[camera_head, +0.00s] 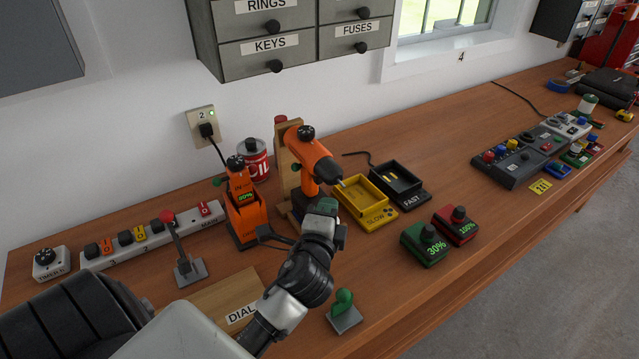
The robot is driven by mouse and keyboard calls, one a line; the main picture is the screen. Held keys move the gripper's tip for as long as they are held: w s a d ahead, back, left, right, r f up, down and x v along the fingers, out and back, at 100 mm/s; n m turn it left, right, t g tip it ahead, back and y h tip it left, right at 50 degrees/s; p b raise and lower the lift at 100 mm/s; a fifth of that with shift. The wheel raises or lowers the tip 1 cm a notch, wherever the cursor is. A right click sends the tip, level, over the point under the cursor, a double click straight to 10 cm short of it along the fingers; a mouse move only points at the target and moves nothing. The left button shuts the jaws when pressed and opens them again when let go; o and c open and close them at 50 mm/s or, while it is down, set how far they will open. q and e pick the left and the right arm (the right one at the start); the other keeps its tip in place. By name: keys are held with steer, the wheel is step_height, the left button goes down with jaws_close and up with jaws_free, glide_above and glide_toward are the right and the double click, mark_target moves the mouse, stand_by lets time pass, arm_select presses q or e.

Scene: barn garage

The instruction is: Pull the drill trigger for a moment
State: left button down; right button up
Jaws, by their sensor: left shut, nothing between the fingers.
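An orange drill (312,154) with a black knob on top stands against a wooden upright (287,152) on the bench. Its bit end points right and toward the yellow tray. My left arm comes in from the lower left, and my left gripper (322,209) is shut and empty, just in front of the drill's lower part. The gripper overlaps the handle in this view, so I cannot tell whether it touches. The trigger is hidden or too small to make out. My right gripper is not in view.
An orange charger holder (245,218) with a green display stands left of the drill. A yellow SLOW tray (380,213) and a black FAST tray (412,196) stand to its right. Green and red boxes (425,250) and a green-handled switch (344,312) stand in front.

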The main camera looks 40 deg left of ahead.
mark_target(317, 182)
arm_select(q)
steer(key=w+a+p, duration=0.1)
steer(key=a, duration=0.1)
steer(key=w+a, duration=0.2)
steer(key=shift+w+a+p, duration=0.2)
steer(key=shift+w+p, duration=0.05)
steer(key=shift+p, duration=0.15)
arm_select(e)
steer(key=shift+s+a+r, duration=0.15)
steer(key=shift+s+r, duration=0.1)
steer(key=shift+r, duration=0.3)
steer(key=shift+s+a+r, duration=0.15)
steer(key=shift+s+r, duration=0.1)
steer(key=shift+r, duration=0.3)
arm_select(q)
steer(key=shift+a, duration=0.1)
steer(key=shift+w+a, duration=0.35)
steer(key=shift+a, duration=0.4)
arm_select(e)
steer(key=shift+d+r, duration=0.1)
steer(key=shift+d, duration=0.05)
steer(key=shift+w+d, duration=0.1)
